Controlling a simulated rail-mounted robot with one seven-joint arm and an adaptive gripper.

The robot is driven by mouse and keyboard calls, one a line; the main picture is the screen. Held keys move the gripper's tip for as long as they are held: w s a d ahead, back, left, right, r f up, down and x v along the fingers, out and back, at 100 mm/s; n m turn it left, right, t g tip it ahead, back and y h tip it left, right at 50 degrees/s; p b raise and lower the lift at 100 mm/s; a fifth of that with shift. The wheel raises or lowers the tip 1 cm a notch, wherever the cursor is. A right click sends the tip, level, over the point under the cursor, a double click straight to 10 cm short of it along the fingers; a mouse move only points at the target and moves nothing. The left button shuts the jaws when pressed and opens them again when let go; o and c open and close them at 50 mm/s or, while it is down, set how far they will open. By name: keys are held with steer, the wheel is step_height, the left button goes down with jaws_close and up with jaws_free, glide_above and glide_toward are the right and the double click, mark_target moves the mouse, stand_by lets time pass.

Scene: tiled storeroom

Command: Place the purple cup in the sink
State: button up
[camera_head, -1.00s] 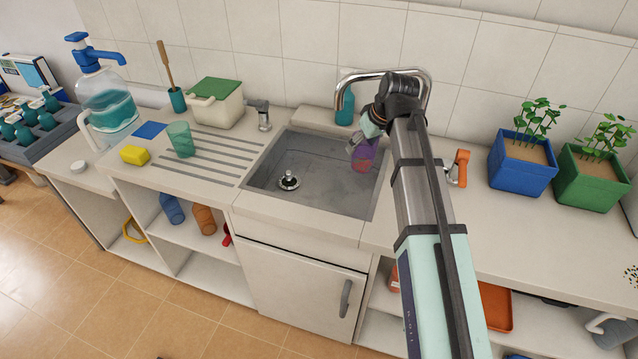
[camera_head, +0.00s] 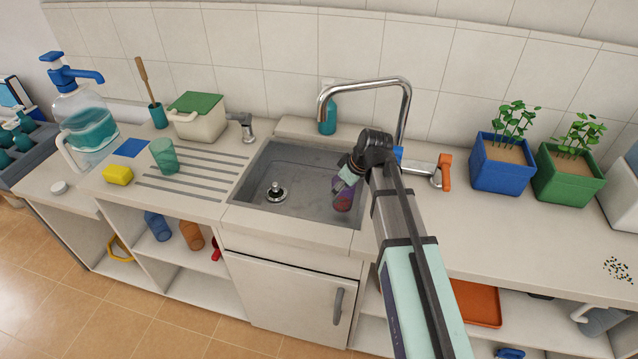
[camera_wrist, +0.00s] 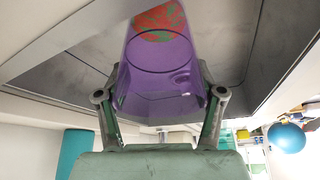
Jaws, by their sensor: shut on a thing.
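The purple cup (camera_head: 344,197) is in my gripper (camera_head: 347,186), over the right part of the sink in the head view. In the wrist view the cup (camera_wrist: 160,75) is see-through purple with a red and green patch at its far end. Both fingers of my gripper (camera_wrist: 160,110) press on its sides. The grey sink (camera_head: 305,205) is a rectangular basin with a drain plug (camera_head: 276,192) at its left. I cannot tell whether the cup touches the basin floor.
A curved metal tap (camera_head: 362,84) rises behind the sink, close to my arm. An orange-handled fitting (camera_head: 445,171) stands to the right. The basin's left and middle are free.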

step_height(320, 180, down, 3)
steer(key=shift+r, duration=0.2)
steer(key=shift+w+a+r+p, duration=0.1)
steer(key=shift+w+a+p, duration=0.35)
steer(key=shift+w+a, duration=0.5)
steer(key=shift+w+a+f+p, duration=0.1)
steer(key=shift+w+a+p, duration=0.4)
steer(key=shift+a, duration=0.8)
steer(key=shift+w+a+r+p, duration=0.1)
steer(key=shift+w+a+p, duration=0.3)
steer(key=shift+w+a, duration=0.55)
steer(key=shift+s+a+f+p, duration=0.15)
steer(key=shift+s+f+p, duration=0.15)
steer(key=shift+f, duration=0.4)
steer(key=shift+f, duration=0.1)
steer(key=o, duration=1.2)
steer(key=shift+w, duration=0.1)
steer(key=shift+o, duration=0.2)
steer(key=shift+r, duration=0.2)
steer(key=b+v, duration=0.2)
steer(key=v, duration=1)
